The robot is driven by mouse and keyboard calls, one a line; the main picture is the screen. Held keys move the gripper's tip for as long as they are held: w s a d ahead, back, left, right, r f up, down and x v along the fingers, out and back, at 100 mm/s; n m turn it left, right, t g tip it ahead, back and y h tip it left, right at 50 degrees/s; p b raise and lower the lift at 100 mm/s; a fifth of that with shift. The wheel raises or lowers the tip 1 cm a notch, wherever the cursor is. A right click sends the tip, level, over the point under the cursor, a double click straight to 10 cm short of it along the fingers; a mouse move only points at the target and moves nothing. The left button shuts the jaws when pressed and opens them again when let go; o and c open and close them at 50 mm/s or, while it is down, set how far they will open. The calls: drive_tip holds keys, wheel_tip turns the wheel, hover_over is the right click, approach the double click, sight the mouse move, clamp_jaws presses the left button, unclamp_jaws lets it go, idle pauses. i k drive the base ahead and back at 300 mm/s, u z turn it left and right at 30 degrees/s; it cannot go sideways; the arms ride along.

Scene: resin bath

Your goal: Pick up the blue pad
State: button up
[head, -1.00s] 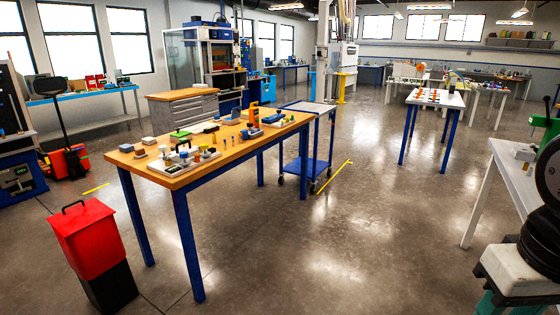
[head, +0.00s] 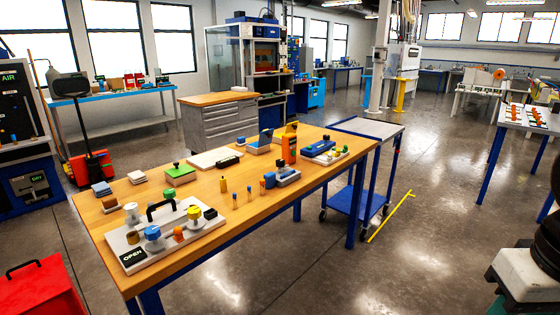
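A small blue pad (head: 101,187) lies at the left end of the wooden-topped table (head: 330,177), close to its far left edge. It looks flat and square, and seems to rest on a paler pad; the layers are too small to tell apart. A tan pad (head: 112,204) lies just in front of it, and a whitish pad (head: 137,177) lies to its right. Nothing covers the blue pad from above. My gripper is not in view, so whether it is open or shut does not show.
A white board with knobs and a black handle (head: 133,255) fills the table's near left corner. A green block (head: 180,175), small bottles and blue devices stand farther right. A red bin (head: 40,290) stands on the floor at the lower left. A cart (head: 365,128) adjoins the far end.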

sight(242, 142)
drive_tip(key=u, duration=0.4)
drive_tip(key=i, duration=1.5)
drive_tip(key=u, duration=0.35)
